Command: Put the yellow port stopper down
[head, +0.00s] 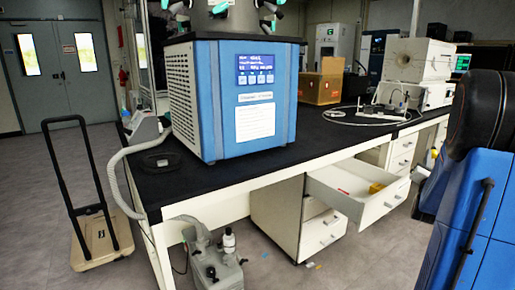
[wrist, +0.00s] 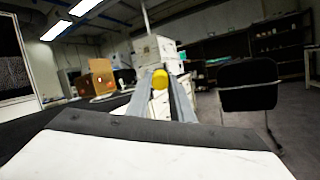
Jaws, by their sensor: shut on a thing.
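The yellow port stopper (wrist: 160,79) shows in the wrist view, between the tips of my gripper (wrist: 162,84). My gripper is shut on it and holds it up in the air, clear of any surface that I can see. The lower part of the stopper is partly hidden by the fingers. I cannot make out the stopper or my fingertips in the head view. The blue freeze dryer (head: 218,110) stands on the black bench top (head: 190,183) with its display lit. Several teal-tipped ports (head: 275,8) show at its top edge, cut off by the picture.
An open drawer (head: 345,205) juts from the bench and holds a small yellow item (head: 376,187) and a red one (head: 343,191). A grey pump (head: 222,270) stands on the floor, a hand cart (head: 103,240) at left. A cardboard box (head: 320,87) sits behind the dryer. A black chair (wrist: 249,85) stands right.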

